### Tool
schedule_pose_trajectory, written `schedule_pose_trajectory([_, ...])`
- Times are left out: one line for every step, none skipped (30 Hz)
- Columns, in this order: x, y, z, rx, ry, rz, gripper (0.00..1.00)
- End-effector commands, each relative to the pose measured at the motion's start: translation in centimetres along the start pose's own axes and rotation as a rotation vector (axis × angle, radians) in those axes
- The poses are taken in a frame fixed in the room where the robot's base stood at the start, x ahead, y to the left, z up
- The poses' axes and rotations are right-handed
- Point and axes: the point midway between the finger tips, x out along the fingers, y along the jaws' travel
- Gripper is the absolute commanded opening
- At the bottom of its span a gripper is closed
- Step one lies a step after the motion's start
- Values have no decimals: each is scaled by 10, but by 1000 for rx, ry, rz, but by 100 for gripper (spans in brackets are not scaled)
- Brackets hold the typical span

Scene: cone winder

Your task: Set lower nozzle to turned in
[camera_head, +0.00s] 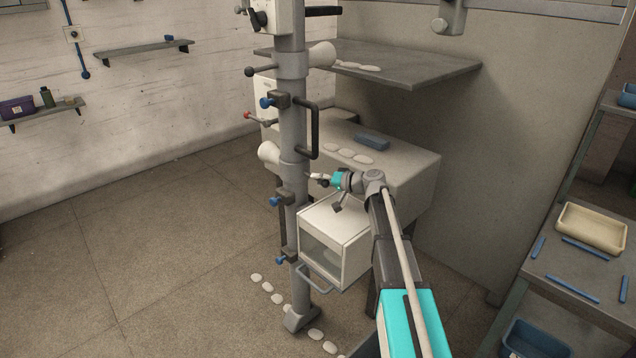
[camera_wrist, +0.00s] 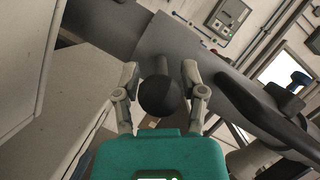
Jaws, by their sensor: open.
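The lower nozzle (camera_head: 268,152) is a pale cone on the grey upright column (camera_head: 292,135), with its wide end pointing left, toward the wall side. In the wrist view a dark ball knob (camera_wrist: 160,96) on a short grey stem stands out from the grey column body. My gripper (camera_head: 320,179) is at the right side of the column, just below the lower nozzle's height. In the wrist view its two fingers (camera_wrist: 160,72) are open, one on each side of the knob, with visible gaps.
The upper nozzle (camera_head: 322,54) points right, with its ball knob (camera_head: 250,71) on the left. A black handle (camera_head: 314,130) and blue knobs (camera_head: 275,201) project from the column. A white box (camera_head: 335,240) sits below my gripper. A grey bench (camera_head: 400,170) stands behind.

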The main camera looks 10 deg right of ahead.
Motion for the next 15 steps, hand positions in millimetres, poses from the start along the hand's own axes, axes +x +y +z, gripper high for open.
schedule_pose_trajectory([2, 0, 0, 0, 0, 0, 54])
schedule_pose_trajectory([2, 0, 0, 0, 0, 0, 54])
schedule_pose_trajectory([2, 0, 0, 0, 0, 0, 54])
schedule_pose_trajectory([3, 0, 0, 0, 0, 0, 54])
schedule_pose_trajectory([3, 0, 0, 0, 0, 0, 54])
schedule_pose_trajectory([3, 0, 0, 0, 0, 0, 54])
schedule_pose_trajectory([3, 0, 0, 0, 0, 0, 54])
schedule_pose_trajectory([3, 0, 0, 0, 0, 0, 54])
schedule_pose_trajectory([3, 0, 0, 0, 0, 0, 54])
schedule_pose_trajectory([3, 0, 0, 0, 0, 0, 54])
schedule_pose_trajectory([3, 0, 0, 0, -1, 0, 50])
schedule_pose_trajectory([3, 0, 0, 0, -1, 0, 43])
schedule_pose_trajectory([3, 0, 0, 0, -1, 0, 37])
schedule_pose_trajectory([3, 0, 0, 0, -1, 0, 32])
schedule_pose_trajectory([3, -1, 0, 0, -1, 0, 24])
